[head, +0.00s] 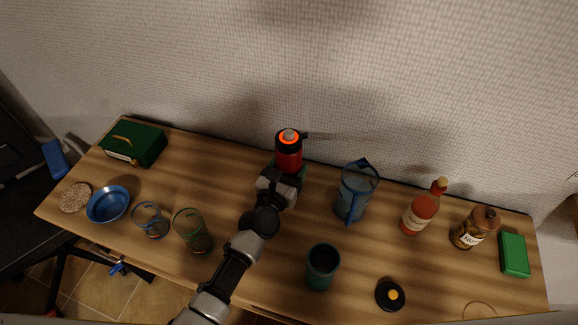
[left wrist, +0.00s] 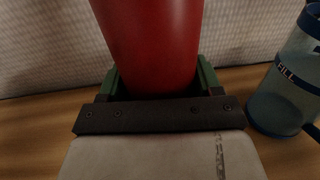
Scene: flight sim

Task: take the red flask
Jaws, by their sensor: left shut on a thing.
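The red flask (head: 288,155) stands upright near the back edge of the wooden table, by the wall, in the head view. It has a black collar and an orange ring around a grey top. My left gripper (head: 287,177) is at its lower part, coming from the front. In the left wrist view the red flask (left wrist: 155,45) is between the green fingers of my left gripper (left wrist: 160,82), which is shut on it. The flask's base is hidden behind the gripper. My right gripper is not in view.
A blue-tinted pitcher (head: 357,191) stands close to the right of the flask. A sauce bottle (head: 419,214) and a brown jar (head: 474,228) are further right. A dark green cup (head: 322,267) and two glasses stand in front. A green box (head: 134,145) is back left.

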